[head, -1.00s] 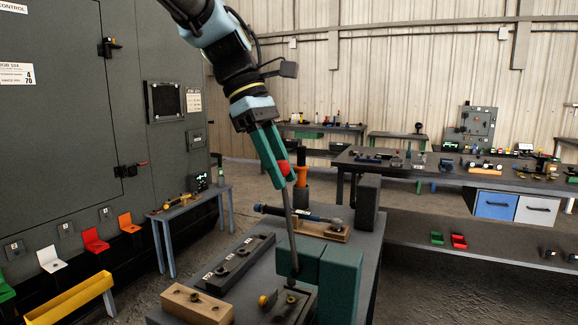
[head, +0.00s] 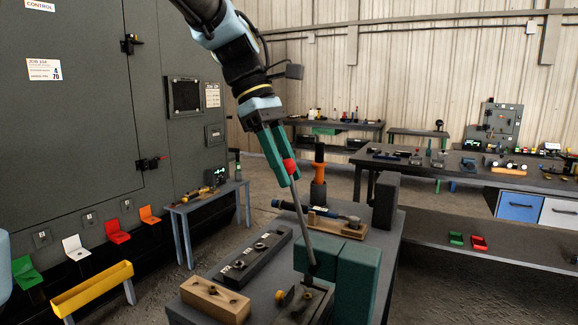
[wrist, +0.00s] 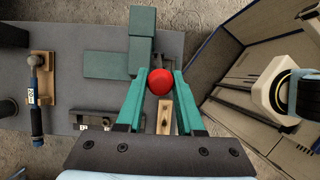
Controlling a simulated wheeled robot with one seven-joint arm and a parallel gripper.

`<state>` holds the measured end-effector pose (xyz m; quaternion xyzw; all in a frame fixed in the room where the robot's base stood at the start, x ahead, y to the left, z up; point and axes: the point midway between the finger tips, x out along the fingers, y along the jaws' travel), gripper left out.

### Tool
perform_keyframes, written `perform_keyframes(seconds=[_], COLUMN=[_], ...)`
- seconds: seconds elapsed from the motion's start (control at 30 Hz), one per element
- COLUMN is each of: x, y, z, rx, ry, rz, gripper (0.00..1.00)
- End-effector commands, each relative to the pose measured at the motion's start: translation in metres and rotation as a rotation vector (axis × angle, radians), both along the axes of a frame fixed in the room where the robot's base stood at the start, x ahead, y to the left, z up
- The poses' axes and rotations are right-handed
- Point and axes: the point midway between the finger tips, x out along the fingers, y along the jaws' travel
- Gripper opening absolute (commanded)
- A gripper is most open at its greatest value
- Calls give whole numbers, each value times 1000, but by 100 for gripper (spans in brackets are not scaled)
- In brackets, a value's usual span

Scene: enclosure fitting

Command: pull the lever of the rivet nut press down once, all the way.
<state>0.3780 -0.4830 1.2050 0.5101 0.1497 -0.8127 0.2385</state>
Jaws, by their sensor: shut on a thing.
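The rivet nut press (head: 352,270) is a dark green block body on the grey bench. Its grey lever (head: 304,217) rises from the body, leaning a little to the left, with a red ball knob (head: 289,165) at its top. My gripper (head: 289,176) has green fingers shut on the red knob. In the wrist view the knob (wrist: 160,82) sits between the two fingertips, and the press (wrist: 115,58) lies beyond it. The lever shaft is mostly hidden behind the knob in that view.
On the bench (head: 258,285) are a wooden block (head: 215,299), a dark block with holes (head: 255,255), a blue-handled tool (head: 310,212) on a wooden stand and a dark upright block (head: 386,200). A large grey cabinet (head: 90,120) stands at left.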

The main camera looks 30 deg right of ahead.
Motion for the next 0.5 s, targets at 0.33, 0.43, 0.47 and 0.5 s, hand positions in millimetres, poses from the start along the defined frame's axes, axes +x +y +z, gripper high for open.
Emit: perform_keyframes(seconds=[0.33,0.43,0.47,0.5], x=[10,16,17,19], y=[6,10,11,13], z=[-5,-8,-9,-9], rx=[3,3,3,3], ry=[0,0,0,0], rz=[2,3,3,2], gripper=[0,0,0,0])
